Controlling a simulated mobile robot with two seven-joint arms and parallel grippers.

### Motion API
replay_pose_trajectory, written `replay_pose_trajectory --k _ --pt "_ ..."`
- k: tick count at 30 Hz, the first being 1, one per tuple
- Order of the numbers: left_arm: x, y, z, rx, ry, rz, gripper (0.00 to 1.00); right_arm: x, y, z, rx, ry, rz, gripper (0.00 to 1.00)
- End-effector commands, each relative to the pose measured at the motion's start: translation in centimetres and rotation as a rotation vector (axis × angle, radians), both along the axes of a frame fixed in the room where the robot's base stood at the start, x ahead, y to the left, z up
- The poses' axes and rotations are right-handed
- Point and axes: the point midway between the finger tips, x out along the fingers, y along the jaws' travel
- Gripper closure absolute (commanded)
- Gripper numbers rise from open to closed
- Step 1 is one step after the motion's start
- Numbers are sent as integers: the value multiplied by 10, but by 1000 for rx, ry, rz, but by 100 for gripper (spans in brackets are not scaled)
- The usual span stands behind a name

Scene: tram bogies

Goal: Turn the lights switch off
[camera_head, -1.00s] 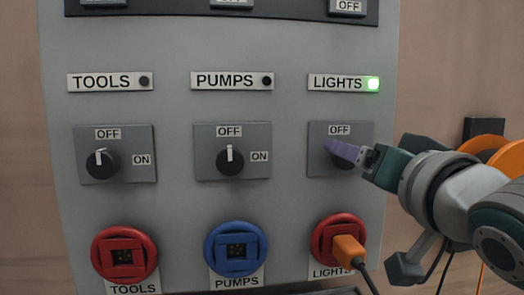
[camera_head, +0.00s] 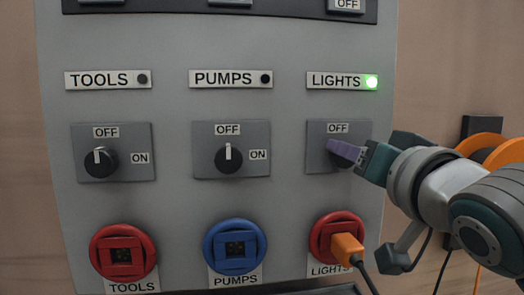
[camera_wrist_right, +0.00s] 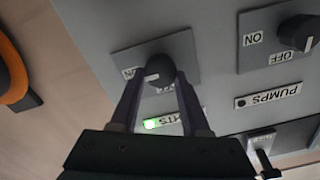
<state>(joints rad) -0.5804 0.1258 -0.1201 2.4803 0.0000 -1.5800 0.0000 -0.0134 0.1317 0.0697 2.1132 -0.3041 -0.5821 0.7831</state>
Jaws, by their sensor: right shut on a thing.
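The lights switch is a grey plate (camera_head: 318,161) with an OFF label, in the right column of the panel. Its dark knob (camera_wrist_right: 158,70) shows in the right wrist view between my gripper's fingers; in the head view the fingers mostly hide it. My right gripper (camera_head: 345,152) is shut on the knob, reaching in from the right; it also shows in the right wrist view (camera_wrist_right: 157,88). The green lamp (camera_head: 372,82) beside the LIGHTS label (camera_head: 337,81) is lit. The knob's pointer is hidden. My left gripper is not in view.
The tools switch (camera_head: 101,162) and pumps switch (camera_head: 229,158) have pointers up toward OFF, their lamps dark. Below are sockets; an orange plug (camera_head: 346,249) with a dark cable sits in the red lights socket (camera_head: 335,222). An orange reel (camera_head: 487,145) is at right.

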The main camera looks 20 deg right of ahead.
Motion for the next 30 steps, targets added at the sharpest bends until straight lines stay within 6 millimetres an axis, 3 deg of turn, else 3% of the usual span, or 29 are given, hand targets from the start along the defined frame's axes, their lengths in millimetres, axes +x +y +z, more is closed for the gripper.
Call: replay_pose_trajectory --k 4,17,30 --pt "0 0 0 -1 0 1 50 0 0 0 0 0 0 100" --pt "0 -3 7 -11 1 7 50 0 0 2 -61 15 -1 100" --pt "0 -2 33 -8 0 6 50 1 3 4 -400 96 -1 100"
